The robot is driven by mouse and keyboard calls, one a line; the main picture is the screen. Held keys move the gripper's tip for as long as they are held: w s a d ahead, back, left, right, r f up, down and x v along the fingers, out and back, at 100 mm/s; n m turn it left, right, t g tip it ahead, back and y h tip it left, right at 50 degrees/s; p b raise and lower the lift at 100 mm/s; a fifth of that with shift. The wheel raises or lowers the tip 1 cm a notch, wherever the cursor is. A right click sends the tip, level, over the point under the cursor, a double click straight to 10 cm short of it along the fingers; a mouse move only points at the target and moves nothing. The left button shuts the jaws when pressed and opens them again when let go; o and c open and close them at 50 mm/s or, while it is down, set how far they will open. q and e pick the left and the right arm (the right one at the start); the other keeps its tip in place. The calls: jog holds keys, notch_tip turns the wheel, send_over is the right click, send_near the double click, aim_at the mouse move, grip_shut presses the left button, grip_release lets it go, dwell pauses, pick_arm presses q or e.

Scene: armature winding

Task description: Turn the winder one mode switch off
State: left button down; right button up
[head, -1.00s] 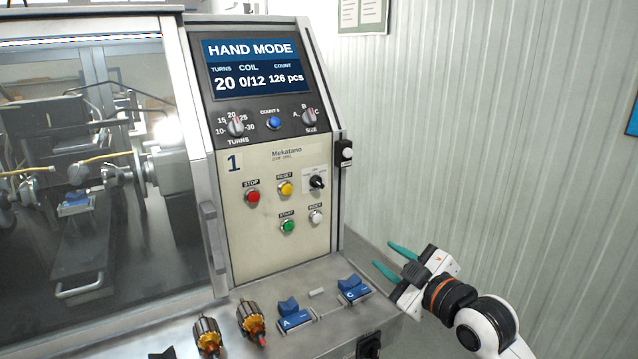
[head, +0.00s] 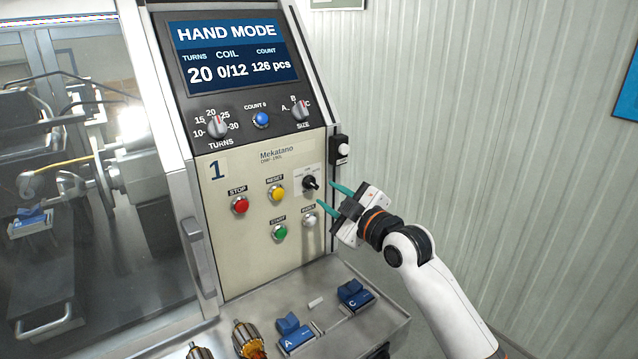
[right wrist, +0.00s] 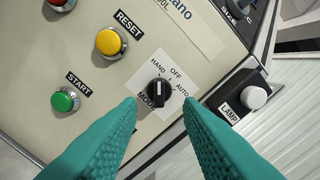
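The mode switch (head: 311,183) is a black rotary knob on a white plate on the winder one panel, marked HAND, OFF and AUTO. The display (head: 235,55) reads HAND MODE. In the right wrist view the knob (right wrist: 158,92) sits ahead of and between the two teal fingertips. My right gripper (head: 328,195) is open and empty, just to the right of the knob in the head view. The fingers (right wrist: 160,104) appear short of the knob; whether they touch it cannot be told. My left gripper is not in view.
Near the knob are the RESET button (head: 276,193), the STOP button (head: 240,205), the START button (head: 279,231), the INDEX button (head: 310,220) and the LAMP switch (head: 340,149). Blue holders A (head: 294,335) and C (head: 354,297) sit on the ledge below. The wall at right leaves free room.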

aim_at(315, 186)
jog(key=shift+p+x, duration=0.45)
jog(key=shift+x, duration=2)
jog(key=shift+c, duration=0.5)
grip_shut()
